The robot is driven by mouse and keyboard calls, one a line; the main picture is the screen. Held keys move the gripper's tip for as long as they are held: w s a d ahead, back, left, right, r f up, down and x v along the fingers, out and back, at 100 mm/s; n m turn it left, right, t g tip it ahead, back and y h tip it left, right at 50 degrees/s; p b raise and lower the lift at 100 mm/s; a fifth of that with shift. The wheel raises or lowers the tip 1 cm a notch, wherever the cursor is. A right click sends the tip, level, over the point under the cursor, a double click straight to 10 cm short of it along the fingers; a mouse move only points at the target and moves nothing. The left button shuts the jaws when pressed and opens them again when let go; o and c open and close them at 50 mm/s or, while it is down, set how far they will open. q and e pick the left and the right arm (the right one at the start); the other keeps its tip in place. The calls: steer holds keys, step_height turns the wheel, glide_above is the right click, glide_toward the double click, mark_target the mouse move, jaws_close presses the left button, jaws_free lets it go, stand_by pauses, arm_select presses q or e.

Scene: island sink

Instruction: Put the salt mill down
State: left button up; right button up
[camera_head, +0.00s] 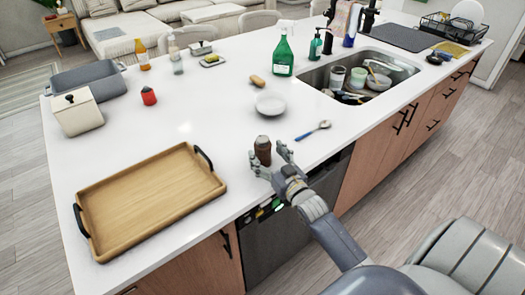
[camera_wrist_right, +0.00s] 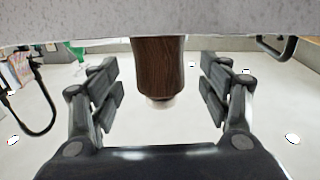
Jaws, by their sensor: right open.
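The salt mill (camera_head: 263,151) is a dark brown wooden piece near the front edge of the white countertop, right of the wooden tray. It looks upright and seems to stand on the counter, though its lower end is partly hidden by my fingers in the head view. My right gripper (camera_head: 271,163) is open, with its fingers on either side of the mill. In the right wrist view the mill (camera_wrist_right: 159,68) shows between the spread fingers (camera_wrist_right: 160,88), with a clear gap on both sides. My left gripper is not in view.
A wooden tray (camera_head: 150,197) with black handles lies to the left. A spoon (camera_head: 312,131), a white bowl (camera_head: 269,104) and a sponge (camera_head: 257,81) lie beyond the mill. The sink (camera_head: 330,66) holding dishes is at the right.

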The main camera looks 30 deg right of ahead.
mark_target(267, 153)
steer(key=shift+w+d+r, duration=0.1)
steer(key=shift+w+d, duration=0.05)
steer(key=shift+w, duration=1.35)
steer(key=c, duration=1.3)
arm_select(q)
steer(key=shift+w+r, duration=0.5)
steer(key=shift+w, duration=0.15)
arm_select(e)
steer(key=shift+c, duration=0.4)
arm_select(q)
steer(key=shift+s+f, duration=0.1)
arm_select(e)
steer(key=shift+r, duration=0.1)
